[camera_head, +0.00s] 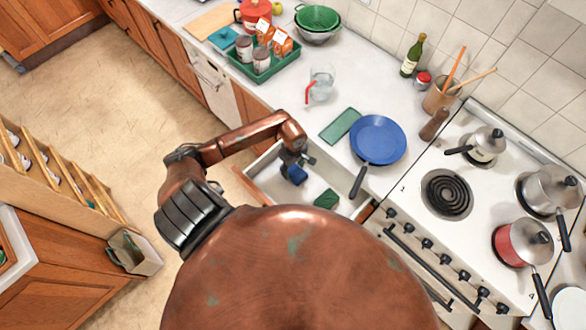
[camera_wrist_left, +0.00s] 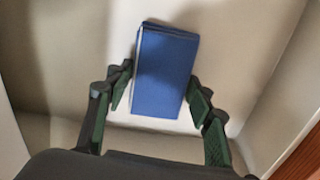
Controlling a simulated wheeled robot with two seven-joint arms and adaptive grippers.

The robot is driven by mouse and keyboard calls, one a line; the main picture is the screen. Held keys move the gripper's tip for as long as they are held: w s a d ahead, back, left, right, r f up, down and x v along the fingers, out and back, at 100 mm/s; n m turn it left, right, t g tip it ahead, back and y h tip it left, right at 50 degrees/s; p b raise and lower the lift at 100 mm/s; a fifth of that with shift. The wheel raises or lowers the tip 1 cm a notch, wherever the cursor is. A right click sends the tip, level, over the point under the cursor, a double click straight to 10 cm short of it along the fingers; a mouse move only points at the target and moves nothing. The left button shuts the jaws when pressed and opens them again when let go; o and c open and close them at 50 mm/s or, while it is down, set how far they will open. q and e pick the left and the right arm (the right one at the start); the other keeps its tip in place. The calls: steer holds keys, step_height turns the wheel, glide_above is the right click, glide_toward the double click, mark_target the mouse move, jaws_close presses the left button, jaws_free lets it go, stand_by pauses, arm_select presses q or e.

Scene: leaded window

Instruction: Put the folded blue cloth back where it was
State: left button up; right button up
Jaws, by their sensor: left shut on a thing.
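The folded blue cloth (camera_head: 297,175) is inside the open drawer (camera_head: 262,168), at its left part. In the left wrist view the blue cloth (camera_wrist_left: 166,72) is a neat folded block between the two fingers of my left gripper (camera_wrist_left: 160,88). My left gripper (camera_head: 296,161) reaches down into the drawer and is shut on the cloth. Whether the cloth touches the drawer floor is hard to tell. My right gripper is not in view.
A dark green cloth (camera_head: 326,199) lies in the drawer, right of the blue one. The stove (camera_head: 411,190) stands at right.

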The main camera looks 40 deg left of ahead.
mark_target(293, 169)
arm_select(q)
steer(key=shift+f, duration=0.25)
steer(key=shift+f, duration=0.2)
steer(key=o, duration=1.6)
steer(key=shift+c, duration=0.2)
steer(key=shift+r, duration=0.1)
steer(key=shift+r, duration=0.15)
step_height(293, 169, up, 12)
steer(key=b, duration=0.1)
